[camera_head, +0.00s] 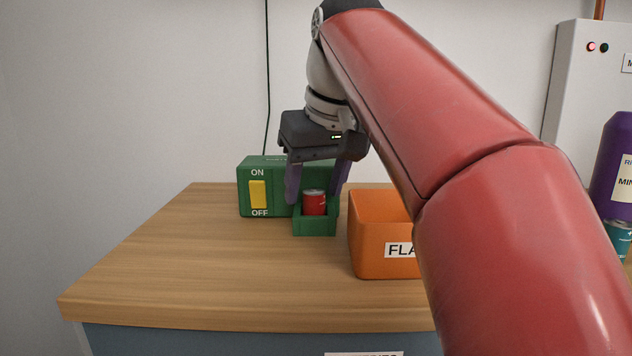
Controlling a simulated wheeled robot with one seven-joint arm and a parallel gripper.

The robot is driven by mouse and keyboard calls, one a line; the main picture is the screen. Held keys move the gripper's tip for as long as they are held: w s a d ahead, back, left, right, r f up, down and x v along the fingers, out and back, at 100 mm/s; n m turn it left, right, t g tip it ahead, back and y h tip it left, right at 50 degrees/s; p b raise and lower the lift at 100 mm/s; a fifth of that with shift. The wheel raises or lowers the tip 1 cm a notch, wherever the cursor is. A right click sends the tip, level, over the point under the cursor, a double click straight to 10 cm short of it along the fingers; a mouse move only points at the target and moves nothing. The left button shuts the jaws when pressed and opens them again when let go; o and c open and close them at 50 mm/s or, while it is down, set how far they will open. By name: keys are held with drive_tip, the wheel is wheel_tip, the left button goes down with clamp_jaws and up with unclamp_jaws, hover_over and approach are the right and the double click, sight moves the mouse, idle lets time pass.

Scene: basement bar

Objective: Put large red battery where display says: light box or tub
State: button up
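The large red battery (314,204) stands upright in a small green open holder (316,226) on the front of a green box. The green box (282,166) has a yellow switch (258,194) between the words ON and OFF. My gripper (316,197) points down over the holder. Its two purple fingers are apart, one on each side of the battery, with gaps showing between. An orange tub (372,234) stands just right of the holder, its label partly hidden by my arm and reading "FLA". I see no readable display.
The wooden counter (190,260) is clear at the left and front. A purple container (615,165) and a teal can (620,238) stand at the far right. A grey wall cabinet (578,85) with small lights is behind. My red arm hides the right middle.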

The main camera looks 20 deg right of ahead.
drive_tip(key=p+v, duration=0.2)
drive_tip(key=v, duration=0.5)
drive_tip(key=shift+s+r+p, duration=0.2)
drive_tip(key=shift+r+p, duration=0.15)
drive_tip(key=shift+p, duration=0.05)
